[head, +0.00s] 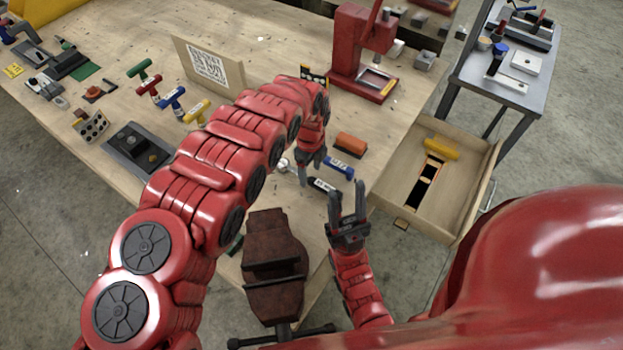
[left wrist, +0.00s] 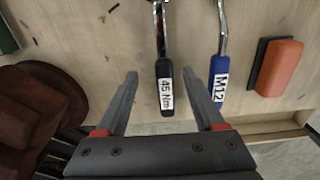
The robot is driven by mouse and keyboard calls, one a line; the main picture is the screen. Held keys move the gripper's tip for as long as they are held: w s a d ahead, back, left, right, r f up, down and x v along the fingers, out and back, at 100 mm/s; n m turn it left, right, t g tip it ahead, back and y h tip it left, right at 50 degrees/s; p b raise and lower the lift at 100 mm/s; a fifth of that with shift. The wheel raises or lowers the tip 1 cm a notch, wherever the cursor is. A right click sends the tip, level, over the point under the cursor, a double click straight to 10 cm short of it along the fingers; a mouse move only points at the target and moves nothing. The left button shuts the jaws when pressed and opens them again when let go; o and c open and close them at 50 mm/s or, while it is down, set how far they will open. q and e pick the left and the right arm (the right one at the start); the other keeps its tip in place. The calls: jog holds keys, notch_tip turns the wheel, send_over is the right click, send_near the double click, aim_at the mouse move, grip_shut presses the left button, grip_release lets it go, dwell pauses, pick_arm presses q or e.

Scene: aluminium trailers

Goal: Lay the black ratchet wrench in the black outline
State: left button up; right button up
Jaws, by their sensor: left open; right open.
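The black ratchet wrench, with a black handle labelled "45 Nm" (left wrist: 165,88), lies on the wooden bench; its handle also shows in the head view (head: 321,185). My left gripper (head: 310,163) is open above it. In the left wrist view the handle's end lies between the spread fingers of my left gripper (left wrist: 160,75), not gripped. My right gripper (head: 348,195) is open and empty near the bench edge. A black shape with pale patches (head: 430,178) in the open drawer looks like the black outline, though I cannot make out its form.
A blue-handled wrench labelled "M12" (left wrist: 218,80) lies just right of the black one, then an orange block (left wrist: 275,68). The open drawer (head: 480,180) also holds a yellow-handled item (head: 441,148). A rusty vise (head: 272,255) and a red press (head: 362,45) stand nearby.

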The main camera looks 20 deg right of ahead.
aim_at(312, 178)
pick_arm(q)
jog(key=shift+w+d+f+p, duration=0.1)
jog(key=shift+d+f+p, duration=0.2)
jog(key=shift+f, duration=0.45)
jog(key=shift+d+f+p, duration=0.1)
jog(key=shift+f+p, duration=0.25)
jog(key=shift+f, duration=0.4)
jog(key=shift+a+f, duration=0.2)
jog(key=shift+f, duration=0.6)
grip_shut()
